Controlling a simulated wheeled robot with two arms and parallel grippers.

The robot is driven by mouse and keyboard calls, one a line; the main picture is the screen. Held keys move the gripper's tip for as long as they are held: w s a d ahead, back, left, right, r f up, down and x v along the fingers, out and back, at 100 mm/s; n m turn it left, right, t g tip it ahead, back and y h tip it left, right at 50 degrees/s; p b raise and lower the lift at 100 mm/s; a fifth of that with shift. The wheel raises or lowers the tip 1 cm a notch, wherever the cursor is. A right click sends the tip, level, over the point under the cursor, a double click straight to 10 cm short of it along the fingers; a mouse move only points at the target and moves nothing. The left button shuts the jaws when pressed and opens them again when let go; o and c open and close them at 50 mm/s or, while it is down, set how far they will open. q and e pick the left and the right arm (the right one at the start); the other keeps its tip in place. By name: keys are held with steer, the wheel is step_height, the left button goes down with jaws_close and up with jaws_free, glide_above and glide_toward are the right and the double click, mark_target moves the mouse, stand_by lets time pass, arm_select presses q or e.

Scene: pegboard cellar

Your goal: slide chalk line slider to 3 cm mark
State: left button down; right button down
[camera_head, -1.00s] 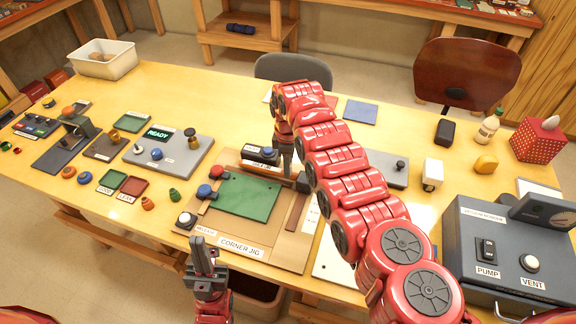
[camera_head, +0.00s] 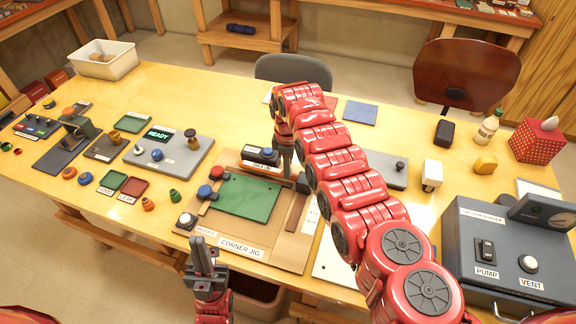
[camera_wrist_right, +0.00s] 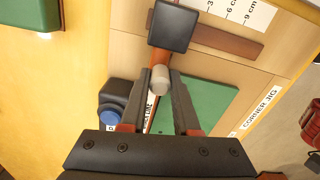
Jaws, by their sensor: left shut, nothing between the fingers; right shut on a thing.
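My right gripper (camera_head: 286,168) reaches down at the far side of the corner jig (camera_head: 240,247). In the right wrist view its fingers (camera_wrist_right: 163,95) are shut on a small grey knob (camera_wrist_right: 160,79). A dark square block (camera_wrist_right: 175,25) sits just beyond the knob, at the end of a brown strip (camera_wrist_right: 228,40). The scale (camera_wrist_right: 243,10) with 3, 6 and 9 cm marks lies alongside that strip. The chalk line unit (camera_head: 261,158) is left of the gripper, its label partly hidden. My left gripper (camera_head: 204,256) is shut and empty near the table's front edge.
A green plate (camera_head: 243,197) lies on the jig, with red and blue knobs at its left. A grey READY panel (camera_head: 170,155) stands to the left. The vacuum gauge box (camera_head: 500,250) is at the right. My right arm hides part of the table.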

steer(key=shift+s+a+r+p, duration=0.15)
steer(key=shift+s+p, duration=0.55)
steer(key=shift+p, duration=0.85)
steer(key=shift+s+a+f+p, duration=0.1)
steer(key=shift+s+a+p, duration=0.15)
steer(key=shift+s+p, duration=0.85)
steer(key=shift+s+a+r+p, duration=0.1)
steer(key=shift+s+a+p, duration=0.15)
steer(key=shift+p, duration=1.7)
steer(key=shift+s, duration=0.2)
steer(key=shift+f, duration=0.2)
steer(key=c, duration=0.6)
jaws_free()
steer(key=shift+c, duration=0.2)
steer(key=shift+r, duration=0.1)
